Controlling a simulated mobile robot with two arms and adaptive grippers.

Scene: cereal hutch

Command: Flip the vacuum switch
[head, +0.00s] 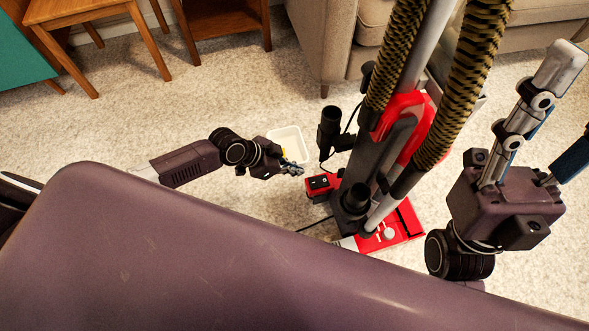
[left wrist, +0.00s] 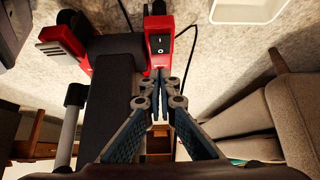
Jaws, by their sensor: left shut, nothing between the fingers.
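The vacuum (head: 345,175) stands upright on the carpet, with a red base, grey body and ribbed black-and-gold hoses. Its black rocker switch (head: 318,183) sits on a small red housing at the left. In the left wrist view the switch (left wrist: 160,44) shows white marks and lies just beyond my fingertips. My left gripper (head: 297,169) is shut and empty, close to the upper left of the housing. In the left wrist view its fingertips (left wrist: 157,85) point at the housing; whether they touch it I cannot tell. My right gripper (head: 572,105) is at the right, fingers spread, partly cut off.
A white bin (head: 288,145) is on the carpet behind my left gripper. A beige sofa (head: 322,45) stands behind the vacuum. Wooden furniture (head: 222,25) is at the upper left. A dark cord (head: 314,225) runs by the vacuum base. Carpet at left is clear.

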